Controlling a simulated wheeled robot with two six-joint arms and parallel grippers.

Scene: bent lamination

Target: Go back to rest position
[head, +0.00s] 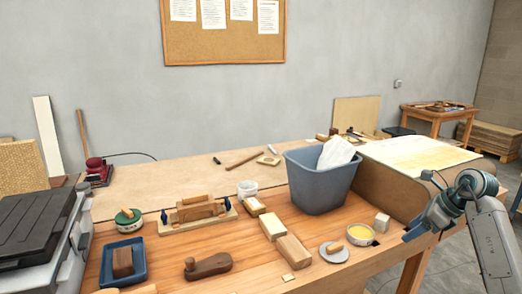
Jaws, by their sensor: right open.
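My right gripper (412,232) is at the right side of the head view, at the workbench's right front edge. It is open, and nothing shows between its fingers. A small pale block (381,222) stands on the bench just left of it, apart from it. My left gripper is not in view. The wooden workbench (200,262) fills the lower middle of the view.
A blue-grey bin (318,184) with white paper stands mid-bench. Wooden blocks (293,251), a yellow-filled dish (360,232), a grey disc (334,252), a hand plane (208,265) and a blue tray (123,275) lie on it. A curved panel (395,188) is at right.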

